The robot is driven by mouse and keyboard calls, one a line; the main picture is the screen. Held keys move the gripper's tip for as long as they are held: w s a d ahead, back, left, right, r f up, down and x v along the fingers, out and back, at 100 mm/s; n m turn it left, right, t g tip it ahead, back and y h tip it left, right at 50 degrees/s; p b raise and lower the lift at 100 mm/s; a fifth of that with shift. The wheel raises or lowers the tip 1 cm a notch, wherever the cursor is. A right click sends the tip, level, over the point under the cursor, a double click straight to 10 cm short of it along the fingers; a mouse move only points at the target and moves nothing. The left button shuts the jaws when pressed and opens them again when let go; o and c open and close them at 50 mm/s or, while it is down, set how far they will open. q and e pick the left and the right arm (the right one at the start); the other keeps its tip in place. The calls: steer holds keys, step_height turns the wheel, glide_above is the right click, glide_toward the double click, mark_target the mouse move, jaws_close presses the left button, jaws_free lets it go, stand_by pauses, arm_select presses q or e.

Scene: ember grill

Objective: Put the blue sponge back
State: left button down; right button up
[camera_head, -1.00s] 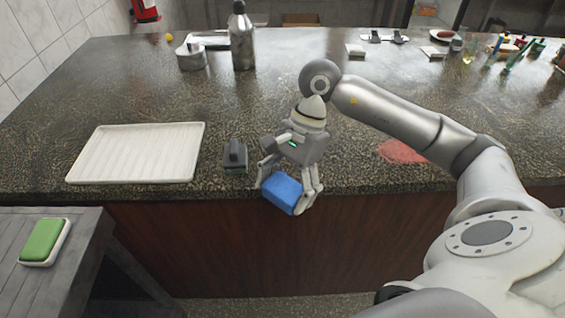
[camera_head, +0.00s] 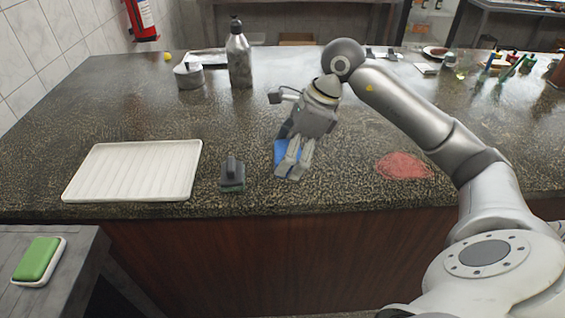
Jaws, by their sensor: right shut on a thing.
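The blue sponge (camera_head: 284,152) is in my right gripper (camera_head: 290,165), over the front part of the dark stone counter (camera_head: 240,125). The gripper is shut on it, and its fingers hide much of the sponge. I cannot tell whether the sponge touches the counter. My left gripper is not in view.
A grey scrubber (camera_head: 232,174) stands just left of the sponge. A white ribbed tray (camera_head: 135,170) lies further left. A red patch (camera_head: 404,166) lies to the right. A green sponge (camera_head: 38,259) sits in a white dish on the side table (camera_head: 80,245). A metal bottle (camera_head: 239,58) stands behind.

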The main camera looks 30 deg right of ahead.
steer(key=w+f, duration=0.1)
steer(key=w+d+f, duration=0.1)
steer(key=w+f, duration=0.1)
steer(key=w+f+p, duration=0.1)
steer(key=f, duration=0.1)
steer(key=shift+w+d+f, duration=0.25)
steer(key=shift+w+d, duration=0.05)
steer(key=shift+d, duration=0.1)
steer(key=f, duration=0.1)
steer(key=f+p, duration=0.1)
steer(key=shift+w+f+p, duration=0.2)
steer(key=shift+f+p, duration=0.1)
steer(key=shift+f, duration=0.1)
steer(key=shift+d+f, duration=0.1)
steer(key=shift+f, duration=0.35)
steer(key=shift+f, duration=0.15)
steer(key=o, duration=1)
steer(key=shift+c, duration=0.2)
